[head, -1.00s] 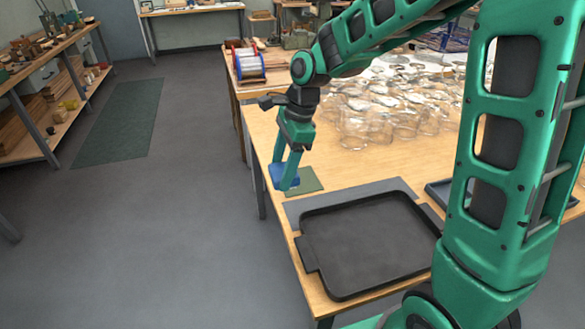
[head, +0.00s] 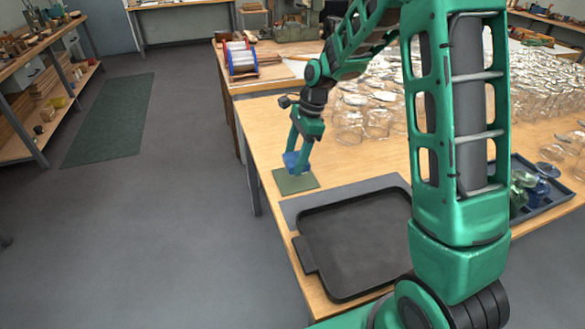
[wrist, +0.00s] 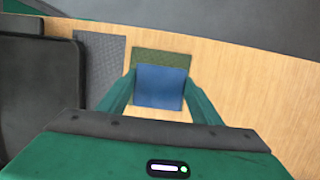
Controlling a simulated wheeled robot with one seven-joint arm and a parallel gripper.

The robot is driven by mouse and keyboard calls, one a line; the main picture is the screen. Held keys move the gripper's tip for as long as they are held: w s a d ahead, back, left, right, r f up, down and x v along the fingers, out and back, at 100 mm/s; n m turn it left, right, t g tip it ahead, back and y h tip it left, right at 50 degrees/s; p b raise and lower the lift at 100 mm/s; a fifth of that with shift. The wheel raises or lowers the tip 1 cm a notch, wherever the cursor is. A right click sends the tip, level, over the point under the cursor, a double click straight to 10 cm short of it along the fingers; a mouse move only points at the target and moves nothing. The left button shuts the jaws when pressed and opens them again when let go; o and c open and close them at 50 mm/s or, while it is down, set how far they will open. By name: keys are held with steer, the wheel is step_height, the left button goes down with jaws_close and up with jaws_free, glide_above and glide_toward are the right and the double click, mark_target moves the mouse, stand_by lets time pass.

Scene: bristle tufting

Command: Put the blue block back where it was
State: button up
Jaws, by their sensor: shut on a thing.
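The blue block (head: 296,162) is between the fingers of my gripper (head: 297,166), which is shut on it. In the head view the block is just over the far edge of a green square mat (head: 294,182) at the table's left edge. In the wrist view the block (wrist: 160,86) sits between my two fingertips and covers part of the green mat (wrist: 160,57). I cannot tell whether the block touches the mat or hangs a little above it.
A black tray (head: 302,254) lies on a grey mat (head: 291,210) nearer on the table. Many clear glass jars (head: 380,112) stand behind my gripper. A tray (head: 563,204) with green and blue items is at right. A wire spool (head: 241,59) stands at the back left.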

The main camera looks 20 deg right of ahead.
steer(key=shift+f, duration=2.05)
steer(key=shift+f, duration=0.1)
steer(key=o, duration=1.2)
steer(key=v, duration=1.1)
steer(key=shift+w+r, duration=0.1)
steer(key=shift+r, duration=0.15)
steer(key=shift+d+r, duration=0.15)
steer(key=shift+r, duration=0.2)
